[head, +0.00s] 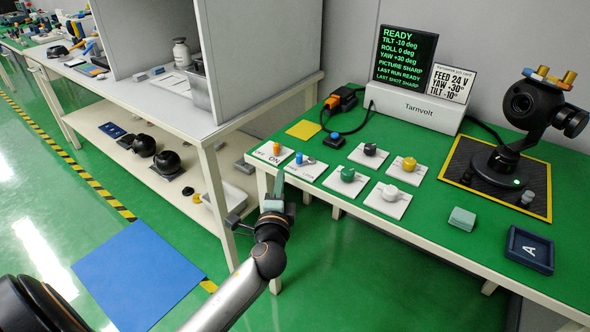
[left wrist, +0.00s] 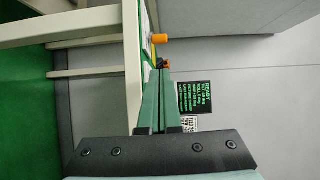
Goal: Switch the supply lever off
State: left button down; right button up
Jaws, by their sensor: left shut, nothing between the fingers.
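The supply lever, with an orange tip (head: 277,149), stands on a white plate (head: 264,153) lettered OFF and ON at the near left corner of the green bench. In the left wrist view its orange tip (left wrist: 160,38) shows just beyond my fingertips. My left gripper (head: 280,172) is shut and empty, its green fingers pointing up at the bench's front edge, close by the plate. In the left wrist view the shut fingers (left wrist: 158,75) lie side by side, apart from the orange tip as far as I can see. My right gripper is out of view.
Plates with a blue lever (head: 299,158) and several knobs, such as a green knob (head: 347,174), stand to the right. A display (head: 405,57) on a white Tarnvolt box and a camera gimbal (head: 527,105) stand behind. A grey-walled shelf table (head: 140,88) is at left.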

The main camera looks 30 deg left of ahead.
aim_at(284, 165)
pick_arm(q)
jog(key=shift+w+r, duration=0.1)
jog(key=shift+r, duration=0.15)
jog(key=shift+a, duration=0.1)
jog(key=b+x, duration=0.1)
jog(key=x, duration=0.8)
jog(key=shift+w, duration=0.15)
jog(key=shift+w+a, duration=0.2)
jog(key=shift+w, duration=0.1)
